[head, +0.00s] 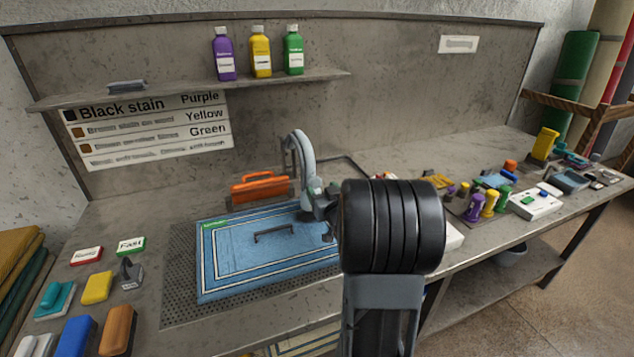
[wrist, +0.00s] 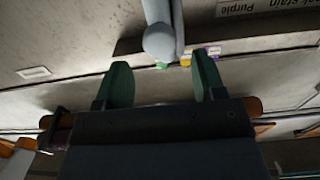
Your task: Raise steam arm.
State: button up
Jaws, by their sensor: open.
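The steam arm (head: 302,158) is a pale grey curved pipe standing behind the blue rug in the head view. Its bent top is up and its front end hangs down beside my gripper. In the wrist view, the steam arm (wrist: 160,38) shows as a grey rod with a rounded end just beyond the fingertips. My gripper (wrist: 160,70) is open, with its two dark green fingers apart on either side of that rounded end's line. Nothing is clearly held. In the head view my black wrist hides most of the gripper, so any contact cannot be told.
Purple, yellow and green bottles (head: 260,52) stand on the shelf (head: 180,91). Brushes and blocks crowd the left; small items clutter the right.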

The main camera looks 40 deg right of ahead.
aim_at(317, 183)
jog(key=shift+x, duration=2.25)
